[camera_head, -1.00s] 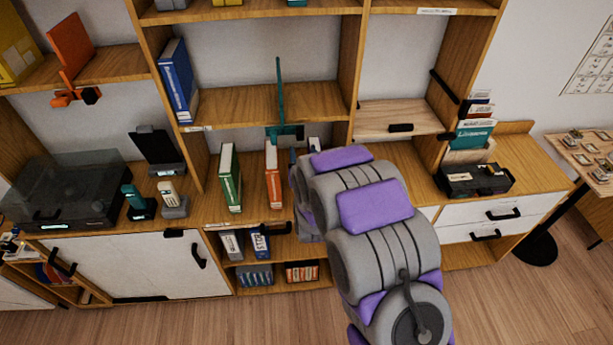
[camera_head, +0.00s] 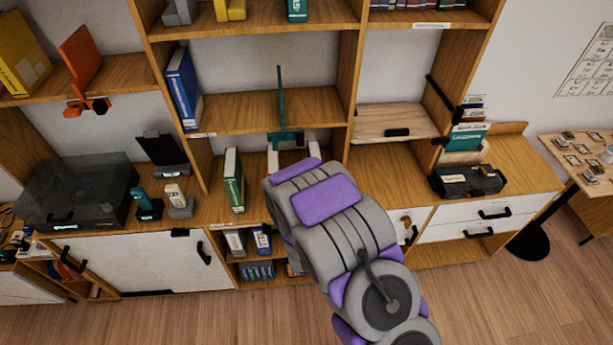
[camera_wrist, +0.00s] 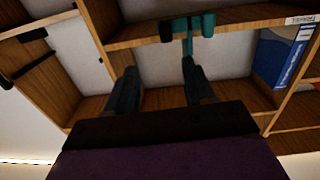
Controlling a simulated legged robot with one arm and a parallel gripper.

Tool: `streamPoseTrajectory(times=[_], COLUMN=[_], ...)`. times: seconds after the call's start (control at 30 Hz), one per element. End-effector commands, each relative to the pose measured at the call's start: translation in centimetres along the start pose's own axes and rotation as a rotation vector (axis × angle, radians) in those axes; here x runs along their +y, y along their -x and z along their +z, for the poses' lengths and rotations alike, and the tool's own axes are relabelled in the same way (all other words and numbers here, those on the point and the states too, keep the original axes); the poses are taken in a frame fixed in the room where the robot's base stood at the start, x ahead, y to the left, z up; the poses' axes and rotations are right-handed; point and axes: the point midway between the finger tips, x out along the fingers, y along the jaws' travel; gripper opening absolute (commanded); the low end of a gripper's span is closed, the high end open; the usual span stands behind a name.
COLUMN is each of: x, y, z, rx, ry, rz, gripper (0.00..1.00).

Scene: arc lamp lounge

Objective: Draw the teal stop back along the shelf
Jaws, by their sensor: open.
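The teal stop (camera_head: 281,105) is a thin upright plate on the middle shelf (camera_head: 235,112), with a wider clip at the shelf's front edge. The blue binder (camera_head: 182,85) stands on the same shelf, to its left. In the wrist view, which looks upside down, the teal stop (camera_wrist: 190,28) is at the top centre and its plate hangs toward one fingertip. My gripper (camera_wrist: 158,66) is open and empty, its two dark fingers pointing at the shelf. Whether a finger touches the plate I cannot tell. In the head view my arm hides the gripper.
A green binder (camera_head: 233,180) stands on the counter below the shelf. My arm partly covers another book there. Phones and a turntable (camera_head: 75,195) are at left, a black box (camera_head: 468,180) at right. The shelf between binder and stop is clear.

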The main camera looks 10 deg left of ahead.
Motion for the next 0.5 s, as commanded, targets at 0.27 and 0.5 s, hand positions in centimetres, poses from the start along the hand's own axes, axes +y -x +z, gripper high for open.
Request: streamPoseTrajectory(times=[0.27,0.5], x=[-0.2,-0.5], y=[1.1,1.8], z=[-0.6,-0.6], rx=[0.001,0.009], ry=[0.000,-0.005], rz=[-0.011,-0.022], gripper=[0.53,0.53])
